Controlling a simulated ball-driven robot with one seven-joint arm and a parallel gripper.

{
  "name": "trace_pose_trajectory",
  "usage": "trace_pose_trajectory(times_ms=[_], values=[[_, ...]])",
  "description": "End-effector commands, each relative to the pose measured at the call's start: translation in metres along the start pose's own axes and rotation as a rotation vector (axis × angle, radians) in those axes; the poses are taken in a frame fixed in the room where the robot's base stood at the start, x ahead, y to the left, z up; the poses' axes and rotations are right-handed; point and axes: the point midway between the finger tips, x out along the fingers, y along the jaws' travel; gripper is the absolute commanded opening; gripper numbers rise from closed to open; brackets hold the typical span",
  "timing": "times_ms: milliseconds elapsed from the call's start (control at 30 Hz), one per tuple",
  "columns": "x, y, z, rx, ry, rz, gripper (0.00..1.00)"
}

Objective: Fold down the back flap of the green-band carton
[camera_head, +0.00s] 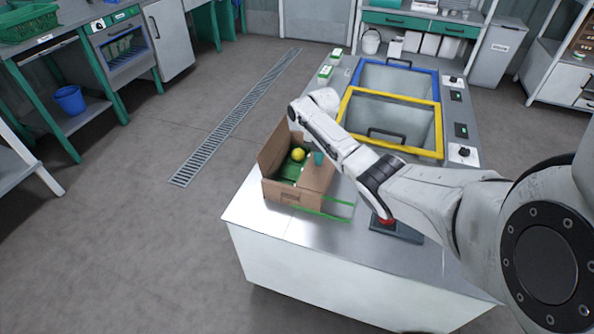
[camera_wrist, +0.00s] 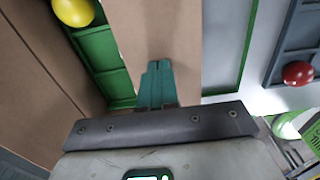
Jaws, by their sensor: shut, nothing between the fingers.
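The brown cardboard carton (camera_head: 282,190) stands open on the steel counter, a yellow tomato (camera_head: 298,155) on a green insert inside it. A tall cardboard panel (camera_head: 272,150) stands up at the carton's left-back side. My gripper (camera_head: 318,158) is shut and empty, its teal fingertips at the carton's right side. In the wrist view, my gripper's fingers (camera_wrist: 157,80) lie over a cardboard panel (camera_wrist: 150,30); I cannot tell if they touch it. The yellow tomato (camera_wrist: 74,10) and green insert (camera_wrist: 102,55) are to its left. Which panel is the back flap is unclear.
A green outline (camera_head: 335,216) lies on the counter (camera_head: 290,228) beside the carton. A red tomato (camera_wrist: 298,73) sits on a dark pad, partly behind my arm in the head view. Yellow-rimmed (camera_head: 438,130) and blue-rimmed (camera_head: 400,63) bins are behind. The counter's front left is clear.

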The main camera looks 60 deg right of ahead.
Motion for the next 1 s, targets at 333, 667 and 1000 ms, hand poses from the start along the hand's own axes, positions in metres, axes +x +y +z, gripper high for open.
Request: trace_pose_trajectory(times_ms=[333, 667, 1000], values=[[-0.011, 0.0, 0.0, 0.0, 0.0, 0.0, 0.0], [-0.042, 0.0, 0.0, 0.0, 0.0, 0.001, 0.0], [-0.073, 0.0, 0.0, 0.0, 0.0, 0.0, 0.0]])
